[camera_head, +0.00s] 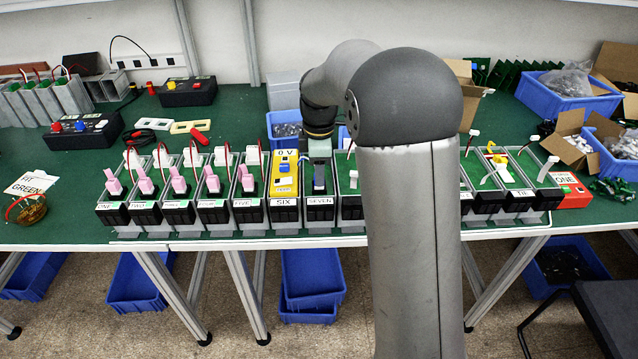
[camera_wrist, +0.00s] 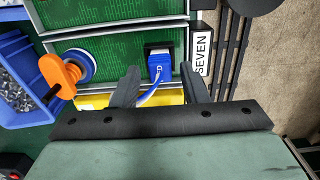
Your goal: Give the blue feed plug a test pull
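The blue feed plug (camera_wrist: 160,66) sits in a dark socket on the green board of the module labelled SEVEN (camera_wrist: 202,52). A blue and white wire runs from the plug toward my gripper. My gripper (camera_wrist: 159,72) is open, with one finger on each side of the plug and wire in the wrist view. I see gaps between the fingers and the plug; how far the fingertips are from it in depth I cannot tell. In the head view, my gripper (camera_head: 320,150) points down over module SEVEN (camera_head: 320,208), and the plug is mostly hidden there.
Yellow module SIX (camera_head: 285,188) stands directly left of SEVEN. Modules with pink plugs and red wires (camera_head: 178,185) line the left. My arm hides modules to the right. An orange-and-blue part (camera_wrist: 70,72) and a blue bin (camera_wrist: 22,85) lie near the wrist.

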